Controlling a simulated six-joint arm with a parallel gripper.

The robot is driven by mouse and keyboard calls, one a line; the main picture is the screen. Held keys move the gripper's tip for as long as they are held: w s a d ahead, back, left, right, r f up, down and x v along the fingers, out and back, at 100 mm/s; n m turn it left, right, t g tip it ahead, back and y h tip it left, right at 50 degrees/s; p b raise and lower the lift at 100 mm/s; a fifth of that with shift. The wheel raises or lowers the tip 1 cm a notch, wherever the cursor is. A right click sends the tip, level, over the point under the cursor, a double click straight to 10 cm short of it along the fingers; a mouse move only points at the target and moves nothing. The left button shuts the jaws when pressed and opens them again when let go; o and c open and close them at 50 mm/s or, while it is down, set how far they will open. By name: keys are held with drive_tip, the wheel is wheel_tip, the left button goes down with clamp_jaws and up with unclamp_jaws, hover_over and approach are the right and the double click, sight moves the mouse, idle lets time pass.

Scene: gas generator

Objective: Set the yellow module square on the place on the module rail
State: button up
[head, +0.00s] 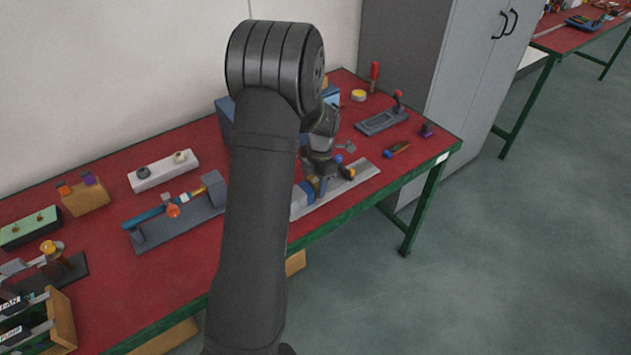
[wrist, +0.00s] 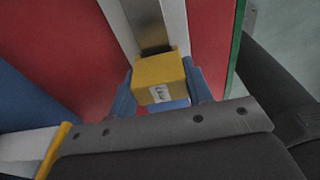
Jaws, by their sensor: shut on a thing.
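The yellow module (wrist: 158,80) is a small block with a white printed label. In the wrist view it sits between the two blue fingertips of my gripper (wrist: 161,96), which is shut on it. The module rail (wrist: 146,18), a pale strip with a metallic middle, runs away beyond the module. The module overlaps the rail in this view; I cannot tell whether it touches it. In the head view my gripper (head: 320,184) is low over the pale rail (head: 364,172) near the table's front edge. My arm hides much of the module and rail there.
The red table (head: 110,285) has a green front edge. A grey fixture with a blue bar (head: 160,236) and a white strip with two knobs (head: 163,172) stand left of my arm. A grey holder (head: 381,122) and a small tool (head: 397,150) lie to the right.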

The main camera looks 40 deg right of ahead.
drive_tip(key=shift+f, duration=0.4)
drive_tip(key=o, duration=1.1)
drive_tip(key=shift+c, duration=0.2)
wheel_tip(320, 180, up, 17)
drive_tip(key=d, duration=0.2)
drive_tip(key=shift+r, duration=0.2)
drive_tip(key=shift+f, duration=0.1)
drive_tip(key=f, duration=0.5)
drive_tip(key=a+f, duration=0.1)
drive_tip(key=f, duration=0.5)
drive_tip(key=a+f, duration=0.1)
drive_tip(key=f, duration=0.5)
drive_tip(key=shift+f, duration=0.1)
drive_tip(key=shift+r, duration=0.25)
